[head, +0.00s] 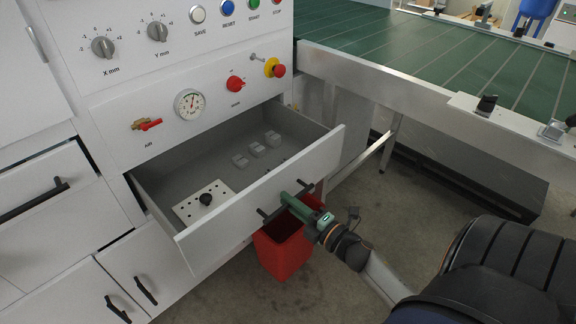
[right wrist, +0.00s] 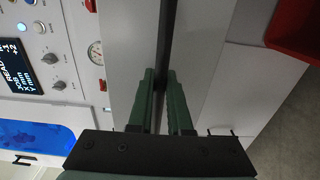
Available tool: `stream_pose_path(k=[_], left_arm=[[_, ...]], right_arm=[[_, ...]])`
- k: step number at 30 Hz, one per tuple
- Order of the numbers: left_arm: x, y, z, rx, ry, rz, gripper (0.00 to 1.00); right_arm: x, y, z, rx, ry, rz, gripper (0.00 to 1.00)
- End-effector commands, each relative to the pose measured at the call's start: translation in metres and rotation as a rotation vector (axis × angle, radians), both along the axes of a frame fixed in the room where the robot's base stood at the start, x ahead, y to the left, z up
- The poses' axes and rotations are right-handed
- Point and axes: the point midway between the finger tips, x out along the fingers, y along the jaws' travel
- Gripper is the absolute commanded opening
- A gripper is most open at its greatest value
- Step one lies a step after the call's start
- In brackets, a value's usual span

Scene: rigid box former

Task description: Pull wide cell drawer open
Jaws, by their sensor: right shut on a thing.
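The wide cell drawer (head: 262,188) is pulled out of the white machine front in the head view. Inside it lie a white perforated plate with a black knob (head: 203,202) and several small grey blocks (head: 257,150). My right gripper (head: 287,203) is shut on the drawer's black bar handle (head: 265,213), near its middle. In the right wrist view the green fingers (right wrist: 161,84) are on either side of the dark handle bar (right wrist: 166,45). The fingers hide the gripped part of the handle. My left gripper is not in view.
A red bin (head: 283,250) stands on the floor beneath the drawer front. A green-topped table with a metal edge (head: 400,92) is at the right. Other closed drawers and doors with black handles (head: 35,199) are at the left. Knobs, a gauge (head: 189,104) and buttons sit above the drawer.

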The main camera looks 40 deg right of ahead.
Motion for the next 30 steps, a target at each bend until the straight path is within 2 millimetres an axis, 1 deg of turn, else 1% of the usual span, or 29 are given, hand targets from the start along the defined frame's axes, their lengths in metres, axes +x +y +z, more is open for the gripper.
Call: stream_pose_path(k=[7,8,15,16,22,25,28,30], left_arm=[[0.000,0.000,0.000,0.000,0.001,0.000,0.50],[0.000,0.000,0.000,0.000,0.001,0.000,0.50],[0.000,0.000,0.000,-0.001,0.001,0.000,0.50],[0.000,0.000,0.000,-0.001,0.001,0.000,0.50],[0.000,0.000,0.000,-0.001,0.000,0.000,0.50],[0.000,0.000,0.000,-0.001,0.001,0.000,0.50],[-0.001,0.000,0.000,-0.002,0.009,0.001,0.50],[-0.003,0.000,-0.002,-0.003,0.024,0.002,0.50]], right_arm=[[0.000,0.000,0.000,0.001,0.000,0.001,0.00],[0.000,0.000,0.000,0.001,0.000,0.001,0.18],[0.000,0.000,0.000,0.000,0.000,0.000,0.45],[0.000,0.000,0.000,0.000,0.000,0.000,0.47],[0.000,0.000,0.000,0.000,0.000,0.000,0.47],[-0.003,0.000,0.000,0.001,0.001,0.000,0.47],[-0.014,-0.001,0.000,0.002,0.002,0.000,0.47],[-0.026,-0.002,0.000,0.002,0.003,-0.001,0.47]])
